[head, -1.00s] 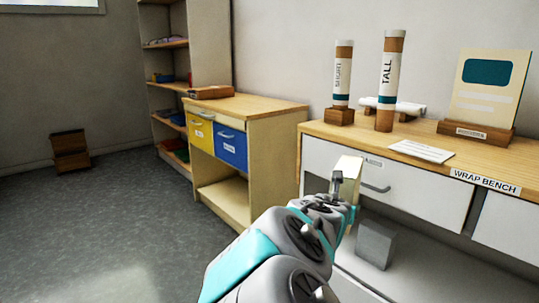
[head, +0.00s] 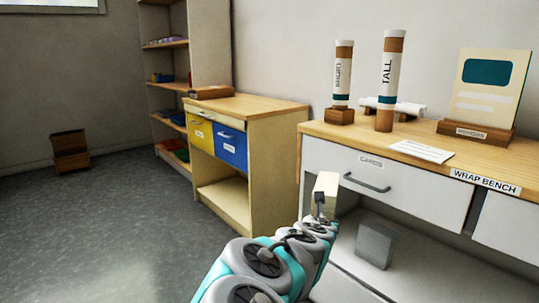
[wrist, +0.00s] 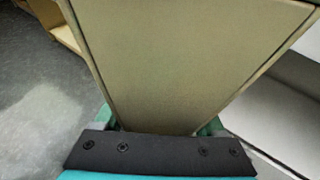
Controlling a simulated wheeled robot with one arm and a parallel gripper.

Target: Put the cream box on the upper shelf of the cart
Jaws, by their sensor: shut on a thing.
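The cream box (head: 327,184) is held upright at the end of my arm, in front of the white drawer of the wrap bench. It also fills the middle of the wrist view (wrist: 195,60). My gripper (head: 320,207) is shut on the box's lower end. In the wrist view my gripper (wrist: 160,124) shows a green finger on each side of the box. I cannot make out a cart in either view.
The wrap bench (head: 412,133) carries tubes, a card in a stand and a paper label. A grey block (head: 374,245) sits on its lower level. A wooden cabinet (head: 262,108) with yellow and blue drawers and tall shelves (head: 212,45) stand left. The left floor is mostly open.

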